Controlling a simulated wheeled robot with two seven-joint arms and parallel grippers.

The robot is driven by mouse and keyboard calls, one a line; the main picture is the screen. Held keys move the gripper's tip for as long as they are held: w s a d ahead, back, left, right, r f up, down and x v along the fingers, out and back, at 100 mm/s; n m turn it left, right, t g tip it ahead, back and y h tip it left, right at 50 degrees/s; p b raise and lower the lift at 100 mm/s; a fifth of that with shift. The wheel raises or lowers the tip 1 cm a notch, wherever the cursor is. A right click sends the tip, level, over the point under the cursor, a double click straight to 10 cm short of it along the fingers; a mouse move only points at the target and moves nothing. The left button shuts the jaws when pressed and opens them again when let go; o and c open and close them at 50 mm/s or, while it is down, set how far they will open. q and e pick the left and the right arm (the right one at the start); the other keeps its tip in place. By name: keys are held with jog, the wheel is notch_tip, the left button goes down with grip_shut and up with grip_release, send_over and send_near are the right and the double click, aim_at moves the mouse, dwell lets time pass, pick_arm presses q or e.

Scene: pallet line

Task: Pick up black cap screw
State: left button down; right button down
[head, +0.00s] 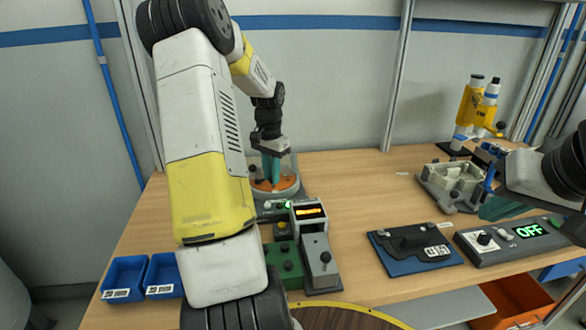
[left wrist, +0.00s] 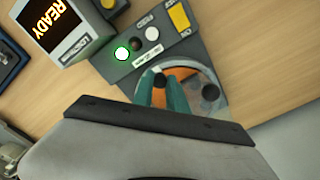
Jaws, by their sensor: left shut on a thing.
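My left gripper (head: 271,183) reaches down with teal fingers into a round clear-walled bowl with an orange floor (left wrist: 185,73) at the back of the bench. Another black round part (left wrist: 210,93) lies in the bowl. My right gripper (head: 506,205) is at the right edge with teal fingers partly in view, above the bench; its opening is unclear.
A station with a lit display (head: 309,211) and a green box (head: 284,262) stand in front of the bowl. Blue bins (head: 124,279) sit front left. A blue plate with a black part (head: 414,248), a grey OFF panel (head: 507,238) and a grey fixture (head: 452,184) are at right. The bench middle is clear.

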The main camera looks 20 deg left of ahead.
pick_arm(q)
jog(key=s+d+r, duration=0.1)
jog(key=s+d, duration=0.3)
jog(key=s, duration=0.9)
